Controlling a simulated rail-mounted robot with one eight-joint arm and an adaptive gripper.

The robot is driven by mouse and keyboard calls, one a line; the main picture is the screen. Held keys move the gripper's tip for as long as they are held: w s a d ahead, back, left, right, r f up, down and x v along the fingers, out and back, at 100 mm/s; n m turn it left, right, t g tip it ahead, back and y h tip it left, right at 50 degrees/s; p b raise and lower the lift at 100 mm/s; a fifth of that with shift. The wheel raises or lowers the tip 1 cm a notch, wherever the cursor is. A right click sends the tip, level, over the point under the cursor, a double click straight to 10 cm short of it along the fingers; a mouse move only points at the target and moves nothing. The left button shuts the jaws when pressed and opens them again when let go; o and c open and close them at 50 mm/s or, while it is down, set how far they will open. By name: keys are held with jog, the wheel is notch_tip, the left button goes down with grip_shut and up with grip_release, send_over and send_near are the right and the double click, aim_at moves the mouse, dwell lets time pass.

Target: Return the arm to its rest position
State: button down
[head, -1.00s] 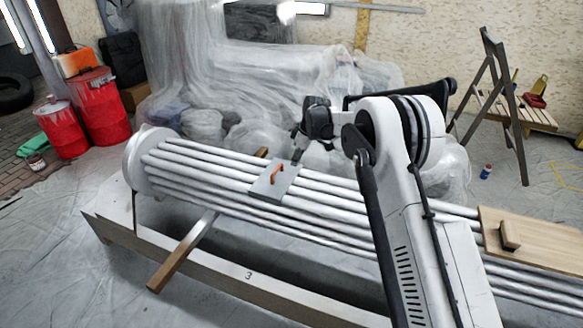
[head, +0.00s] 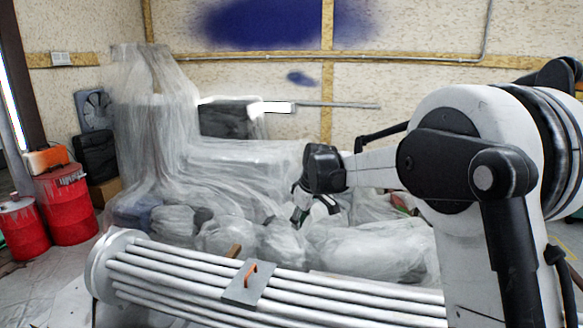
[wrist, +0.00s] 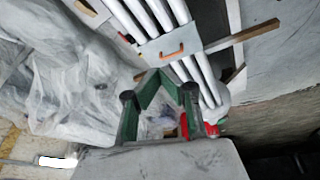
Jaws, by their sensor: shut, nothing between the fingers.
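My gripper (head: 299,218) hangs below my dark wrist in the head view, small and partly blurred against the plastic sheeting. In the wrist view its green fingers (wrist: 158,76) come together at the tips, shut and empty. My arm is bent, with its big elbow joint at the right of the head view. The grey plate with an orange handle (head: 240,291) lies across the white pipes (head: 350,301), below and to the left of my gripper. The plate also shows beyond the fingertips in the wrist view (wrist: 160,48), apart from them.
Plastic-sheeted bulky things (head: 205,165) stand behind the pipes, close behind my gripper in the picture. Red drums (head: 67,207) stand at the far left. A wooden bar (wrist: 243,36) sticks out beside the pipes. Open air shows above my wrist, before the back wall (head: 410,65).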

jog(key=s+d+r+m+t+p, duration=0.1)
jog(key=s+d+r+m+p, duration=0.15)
jog(key=s+d+r, duration=0.55)
jog(key=s+d+r+m+t+h+p, duration=0.1)
jog(key=s+d+r+m, duration=0.1)
jog(key=s, duration=0.6)
jog(key=s+d+r+m+t+p, duration=0.1)
jog(key=s+d+r+m, duration=0.15)
jog(key=s, duration=0.65)
jog(key=s+d+r+m+h, duration=0.1)
jog(key=s+d+r, duration=0.15)
jog(key=s, duration=0.55)
jog(key=s+d+f+m+t+p, duration=0.1)
jog(key=s+d+f+m+p, duration=0.2)
jog(key=s, duration=0.6)
notch_tip(320, 180, down, 20)
jog(key=b, duration=1.9)
jog(key=shift+s+h+b, duration=0.3)
jog(key=shift+b, duration=0.1)
jog(key=shift+d+r, duration=0.1)
jog(key=shift+r, duration=0.05)
